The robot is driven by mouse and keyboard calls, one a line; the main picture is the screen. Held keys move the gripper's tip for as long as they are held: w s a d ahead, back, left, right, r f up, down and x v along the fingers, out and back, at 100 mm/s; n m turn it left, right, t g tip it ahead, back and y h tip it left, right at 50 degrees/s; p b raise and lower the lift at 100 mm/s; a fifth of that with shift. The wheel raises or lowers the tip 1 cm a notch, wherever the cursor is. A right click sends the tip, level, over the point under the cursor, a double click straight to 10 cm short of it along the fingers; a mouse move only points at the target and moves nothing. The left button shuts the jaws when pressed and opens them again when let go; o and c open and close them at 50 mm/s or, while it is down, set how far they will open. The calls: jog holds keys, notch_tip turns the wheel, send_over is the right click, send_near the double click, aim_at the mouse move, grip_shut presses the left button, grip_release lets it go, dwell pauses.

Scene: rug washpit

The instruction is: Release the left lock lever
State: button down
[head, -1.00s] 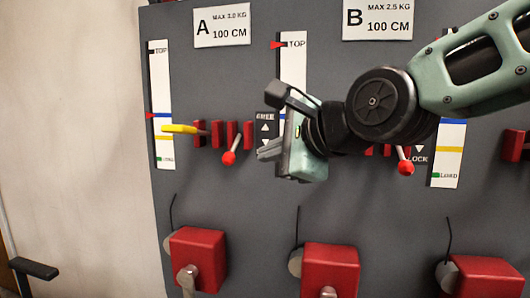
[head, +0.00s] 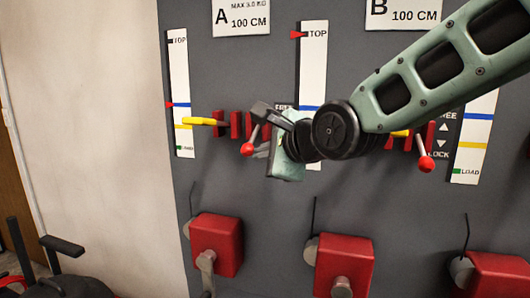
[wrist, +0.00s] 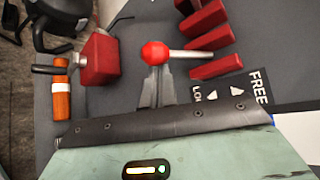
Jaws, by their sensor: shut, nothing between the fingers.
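The left lock lever is a metal rod with a red ball knob (head: 248,150) below the left row of red fins. Its ball hangs low, toward the lock side. My gripper (head: 261,153) is shut and empty, just right of the ball in the head view. In the wrist view, the closed fingertips (wrist: 157,72) point at the red ball (wrist: 154,53), very near it; I cannot tell whether they touch. The FREE/LOCK label (wrist: 230,92) shows in the wrist view, but my gripper mostly hides it in the head view.
A second lever with a red ball (head: 426,164) is at the right, beside its FREE/LOCK label. Red boxes (head: 217,243) with cranks stand out from the grey panel below. A yellow pointer (head: 203,121) sticks out left of the fins. A dark chair is at lower left.

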jog(key=shift+r, duration=0.15)
jog(key=shift+s+r+g+p, duration=0.1)
jog(key=shift+g+p, duration=0.2)
jog(key=shift+p, duration=0.7)
